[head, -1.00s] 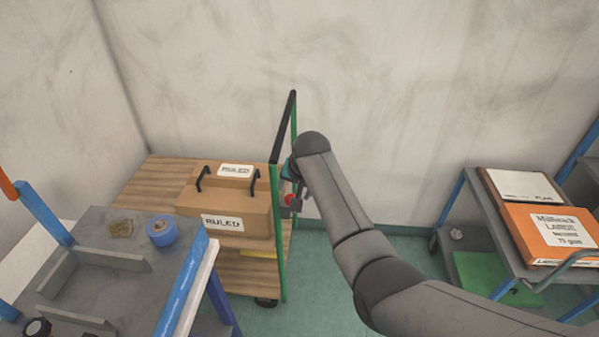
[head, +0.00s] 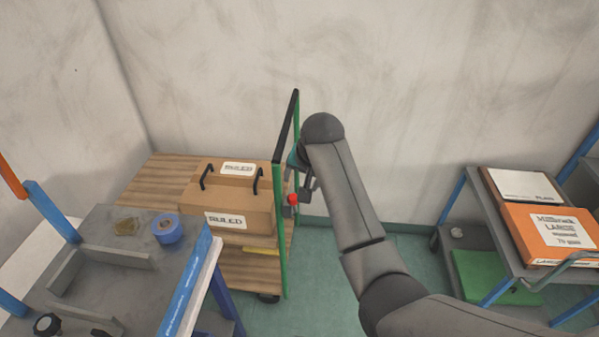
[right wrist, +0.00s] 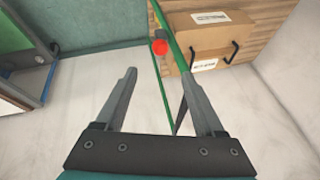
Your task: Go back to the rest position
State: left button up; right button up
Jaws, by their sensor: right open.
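My right gripper (head: 304,190) is at the end of my grey arm, beside the green-framed end of a wooden cart, mostly behind the arm in the head view. In the right wrist view its two fingers (right wrist: 154,74) stand wide apart with nothing held between them. A green rail of the cart (right wrist: 167,32) runs past the right finger; I cannot tell whether they touch. A red knob (right wrist: 160,47) shows beyond the fingertips, and also in the head view (head: 292,199). My left gripper is not in view.
The wooden cart (head: 150,190) carries brown boxes marked RULED (head: 235,212). A grey table (head: 100,225) with blue tape (head: 167,229) stands at the left front. A trolley with an orange box (head: 550,235) stands at the right. Green floor (head: 415,255) lies open between them.

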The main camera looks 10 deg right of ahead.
jog(key=shift+f, duration=0.1)
jog(key=s+d+f+n+g+b, duration=0.15)
jog(key=s+f, duration=0.35)
jog(key=f, duration=0.6)
jog(key=s+f+n+b, duration=0.1)
jog(key=s+f+b, duration=0.1)
jog(key=s+f, duration=0.65)
jog(key=s+d+f+n+g+b, duration=0.1)
jog(key=s+f+b, duration=0.15)
jog(key=f, duration=1.05)
jog(key=s+d+f+n+b, duration=0.1)
jog(key=s+f, duration=0.5)
jog(key=s, duration=0.5)
jog(key=s+d+f+n+g+b, duration=0.1)
jog(key=s+d+f+n, duration=0.1)
jog(key=s+f, duration=0.5)
jog(key=s+d+f+n+g+b, duration=0.1)
jog(key=s+f, duration=0.6)
jog(key=s, duration=1)
jog(key=shift+s+d+h+b, duration=0.2)
jog(key=shift+d+h+b, duration=0.15)
jog(key=shift+d, duration=0.25)
jog(key=shift+w+a+n, duration=0.1)
jog(key=shift+n, duration=0.15)
